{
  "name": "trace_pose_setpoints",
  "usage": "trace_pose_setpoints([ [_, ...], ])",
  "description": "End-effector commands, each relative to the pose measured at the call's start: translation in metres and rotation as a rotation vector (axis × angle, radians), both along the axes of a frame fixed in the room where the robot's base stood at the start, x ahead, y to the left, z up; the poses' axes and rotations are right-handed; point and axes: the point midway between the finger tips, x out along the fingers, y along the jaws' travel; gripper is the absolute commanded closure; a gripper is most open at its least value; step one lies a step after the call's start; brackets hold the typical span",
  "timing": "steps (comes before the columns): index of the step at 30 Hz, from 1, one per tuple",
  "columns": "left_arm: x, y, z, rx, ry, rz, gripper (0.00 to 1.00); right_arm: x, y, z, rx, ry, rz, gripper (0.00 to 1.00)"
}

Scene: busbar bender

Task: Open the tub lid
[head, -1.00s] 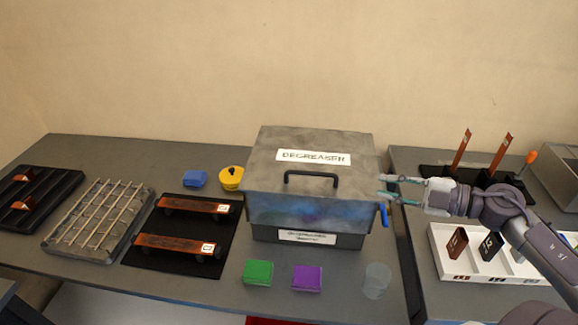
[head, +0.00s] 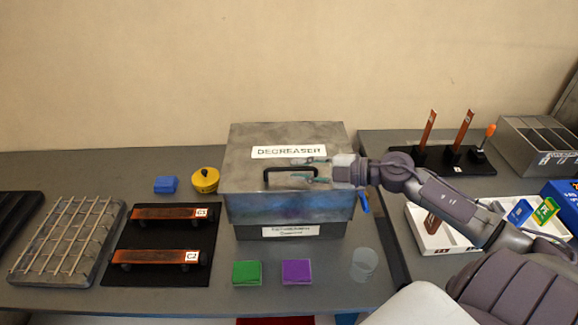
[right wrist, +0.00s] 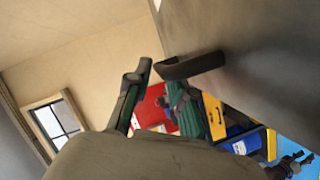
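The grey tub (head: 290,205) marked DEGREASER stands on the bench with its lid (head: 250,140) shut. A black bar handle (head: 268,175) rises from the lid near its front edge; it also shows in the right wrist view (right wrist: 192,65). My right gripper (head: 312,169) is over the lid at the handle's right end. Its fingers (right wrist: 160,88) are apart, with the handle's end close to their tips and nothing clamped. A dark claw-like shape (right wrist: 290,165) low in the right wrist view looks like my left gripper, too small to read.
A blue lever (head: 363,201) sticks out at the tub's right side. Green (head: 246,273) and purple (head: 297,272) blocks and clear discs (head: 364,263) lie in front. A yellow pot (head: 205,180) stands left. Upright bars (head: 462,132) stand on the right bench.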

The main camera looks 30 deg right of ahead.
Motion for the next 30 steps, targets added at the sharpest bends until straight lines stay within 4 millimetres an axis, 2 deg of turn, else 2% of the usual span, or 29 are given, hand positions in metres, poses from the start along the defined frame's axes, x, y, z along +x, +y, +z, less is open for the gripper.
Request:
trace_pose_setpoints([
  [3,0.008,0.003,0.006,0.002,-0.013,0.001,0.6,0.012,0.009,0.0,0.003,-0.003,0.0,0.77],
  [7,0.009,0.003,0.008,0.003,-0.014,0.003,0.6,0.02,0.016,-0.004,0.003,-0.002,-0.001,0.77],
  [19,0.003,0.003,0.008,0.004,-0.005,0.003,0.6,0.025,0.021,-0.007,0.0,0.0,0.0,0.77],
  [24,0.001,0.003,0.008,0.003,-0.002,0.003,0.6,0.025,0.021,-0.007,0.0,0.0,0.0,1.0],
  [30,0.001,0.003,0.008,0.003,-0.002,0.003,0.6,0.025,0.021,-0.007,0.0,0.001,0.001,1.0],
])
